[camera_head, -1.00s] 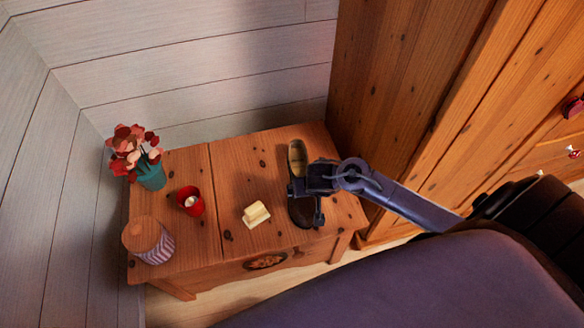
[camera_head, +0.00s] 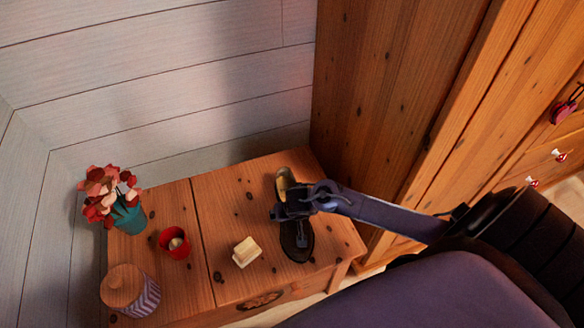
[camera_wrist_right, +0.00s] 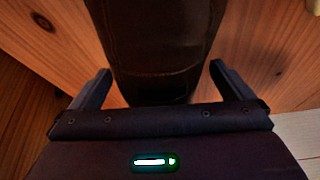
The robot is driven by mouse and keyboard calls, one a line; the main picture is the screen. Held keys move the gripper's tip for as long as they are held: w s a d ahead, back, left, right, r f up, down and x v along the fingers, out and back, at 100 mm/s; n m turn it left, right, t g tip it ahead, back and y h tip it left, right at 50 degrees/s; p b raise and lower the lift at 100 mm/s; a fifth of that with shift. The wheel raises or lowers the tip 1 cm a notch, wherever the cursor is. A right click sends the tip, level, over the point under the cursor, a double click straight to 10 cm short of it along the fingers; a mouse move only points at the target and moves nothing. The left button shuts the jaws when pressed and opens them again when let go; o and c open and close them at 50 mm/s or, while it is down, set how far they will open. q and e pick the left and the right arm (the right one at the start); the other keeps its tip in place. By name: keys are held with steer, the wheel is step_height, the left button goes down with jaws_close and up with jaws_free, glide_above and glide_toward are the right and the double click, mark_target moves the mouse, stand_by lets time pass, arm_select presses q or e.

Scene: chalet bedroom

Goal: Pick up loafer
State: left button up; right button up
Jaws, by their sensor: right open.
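The dark loafer (camera_head: 297,242) lies on the wooden chest (camera_head: 225,205) near its right end, with its tan insole showing at the far end. My right gripper (camera_head: 295,215) is over the middle of the loafer and hides part of it. In the right wrist view the loafer (camera_wrist_right: 155,45) runs between the two spread fingers of the right gripper (camera_wrist_right: 160,85), with gaps visible on both sides. I cannot tell how far the fingers reach down beside it. My left gripper is not in view.
A butter-coloured block (camera_head: 246,251) lies left of the loafer. A red cup (camera_head: 174,243), a lidded striped jar (camera_head: 130,291) and a potted flower (camera_head: 126,213) stand farther left. A tall wooden wardrobe (camera_head: 400,100) is close on the right, and a plank wall (camera_head: 200,90) is behind.

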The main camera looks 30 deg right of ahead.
steer(key=shift+w, duration=0.1)
steer(key=c, duration=1.2)
